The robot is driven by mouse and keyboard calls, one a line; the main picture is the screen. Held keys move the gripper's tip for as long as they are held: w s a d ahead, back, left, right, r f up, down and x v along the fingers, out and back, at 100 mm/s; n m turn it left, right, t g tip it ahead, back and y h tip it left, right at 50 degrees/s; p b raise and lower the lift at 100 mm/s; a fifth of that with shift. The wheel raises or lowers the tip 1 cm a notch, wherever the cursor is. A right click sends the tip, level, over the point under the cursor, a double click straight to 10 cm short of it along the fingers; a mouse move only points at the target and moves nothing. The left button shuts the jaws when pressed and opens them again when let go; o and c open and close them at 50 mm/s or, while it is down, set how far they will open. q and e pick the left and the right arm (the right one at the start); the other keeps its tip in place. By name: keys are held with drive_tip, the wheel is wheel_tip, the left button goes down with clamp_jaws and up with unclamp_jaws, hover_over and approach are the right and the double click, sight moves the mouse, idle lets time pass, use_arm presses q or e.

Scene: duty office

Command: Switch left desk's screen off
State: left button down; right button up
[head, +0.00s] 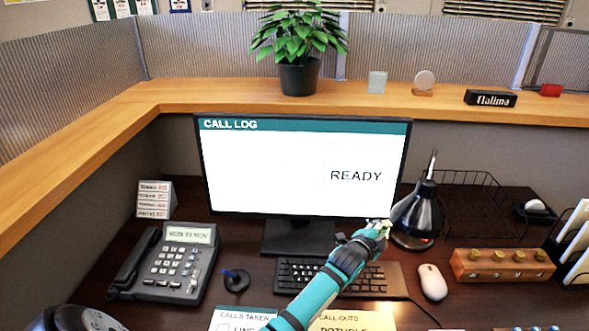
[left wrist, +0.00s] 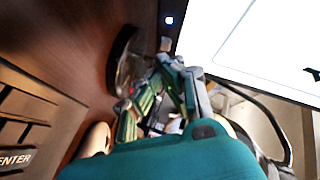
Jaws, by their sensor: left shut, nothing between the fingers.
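The desk's screen (head: 290,165) is lit and shows "CALL LOG" and "READY". Its lit face also fills the upper right of the left wrist view (left wrist: 270,45). A small bluish-white light (left wrist: 169,20) shows on the dark strip beside the lit face there. My left gripper (head: 382,226) is shut and empty at the screen's lower right corner, in front of the bottom edge. In the left wrist view the gripper's fingers (left wrist: 160,75) point toward that edge. I cannot tell whether they touch it. My right gripper is not in view.
A black desk lamp (head: 418,212) stands just right of my left gripper. The keyboard (head: 300,275) lies under my left arm, with a white mouse (head: 432,282) to its right. A desk phone (head: 172,262) is at left. A potted plant (head: 299,78) stands on the wooden ledge (head: 180,94).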

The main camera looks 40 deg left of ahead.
use_arm(q)
drive_tip(key=shift+w+a, duration=0.25)
drive_tip(key=shift+w, duration=0.1)
drive_tip(key=shift+w+a, duration=0.1)
drive_tip(key=shift+w, duration=0.05)
idle(0.4)
drive_tip(key=shift+s+d+r+p, duration=0.1)
drive_tip(key=shift+s+d+p, duration=0.1)
drive_tip(key=shift+s+p, duration=0.1)
drive_tip(key=shift+s+d, duration=0.2)
drive_tip(key=shift+s, duration=0.1)
